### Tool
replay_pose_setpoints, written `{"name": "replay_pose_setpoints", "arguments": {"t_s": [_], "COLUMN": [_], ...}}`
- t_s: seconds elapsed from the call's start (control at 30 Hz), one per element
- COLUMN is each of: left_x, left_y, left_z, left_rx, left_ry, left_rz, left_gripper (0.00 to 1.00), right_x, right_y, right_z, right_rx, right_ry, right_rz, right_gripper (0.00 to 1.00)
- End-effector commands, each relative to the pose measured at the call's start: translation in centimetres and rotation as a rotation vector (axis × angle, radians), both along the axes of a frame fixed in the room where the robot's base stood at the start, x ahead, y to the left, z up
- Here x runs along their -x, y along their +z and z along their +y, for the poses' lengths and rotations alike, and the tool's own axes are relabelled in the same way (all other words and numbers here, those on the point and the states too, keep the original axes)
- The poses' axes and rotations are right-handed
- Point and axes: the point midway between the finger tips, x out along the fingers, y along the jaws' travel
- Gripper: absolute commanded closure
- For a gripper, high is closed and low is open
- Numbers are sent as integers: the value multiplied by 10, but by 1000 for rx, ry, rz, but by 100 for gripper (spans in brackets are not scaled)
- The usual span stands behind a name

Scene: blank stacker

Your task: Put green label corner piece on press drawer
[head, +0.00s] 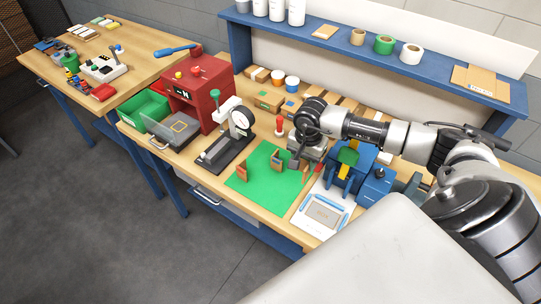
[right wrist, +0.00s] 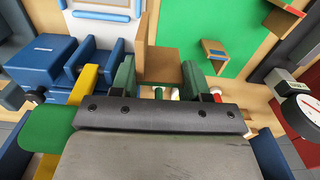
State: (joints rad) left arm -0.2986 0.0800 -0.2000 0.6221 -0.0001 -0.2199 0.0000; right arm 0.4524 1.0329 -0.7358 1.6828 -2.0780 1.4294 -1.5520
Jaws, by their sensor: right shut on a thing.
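The red press (head: 205,90) stands left of centre on the bench in the head view. My right gripper (head: 300,165) is over the right part of the green mat (head: 262,190). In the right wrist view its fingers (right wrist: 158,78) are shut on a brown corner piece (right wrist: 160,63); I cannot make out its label. Another corner piece with a blue label (right wrist: 215,50) is on the mat, apart from the gripper. A further brown piece (head: 242,169) stands at the mat's left. My left gripper is not in view.
A dial gauge stand (head: 225,142) stands between the press and the mat. A green bin (head: 147,108) is left of the press. A blue vise-like device (head: 372,183) and a white tablet-like board (head: 323,212) are at the right. A blue shelf (head: 330,40) spans the back.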

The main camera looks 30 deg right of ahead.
Motion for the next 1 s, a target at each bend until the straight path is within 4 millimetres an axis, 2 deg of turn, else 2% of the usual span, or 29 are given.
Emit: {"name": "replay_pose_setpoints", "arguments": {"t_s": [0.07, 0.17, 0.4, 0.6, 0.83, 1.0], "left_x": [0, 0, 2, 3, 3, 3], "left_y": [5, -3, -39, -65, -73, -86], "left_z": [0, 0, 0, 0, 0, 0], "left_rx": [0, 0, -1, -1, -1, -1], "left_ry": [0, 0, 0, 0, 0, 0], "left_rz": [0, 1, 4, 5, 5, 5], "left_gripper": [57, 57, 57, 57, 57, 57], "right_x": [-1, -10, -57, -91, -102, -102], "right_y": [2, -9, -45, -66, -73, -98], "right_z": [-7, -4, 22, 40, 46, 46], "right_rx": [-1, -5, -7, -4, -2, -3], "right_ry": [-32, -46, -44, -44, -42, -44], "right_rz": [0, -2, -4, -2, 1, 3], "right_gripper": [76, 76, 76, 76, 76, 76]}}
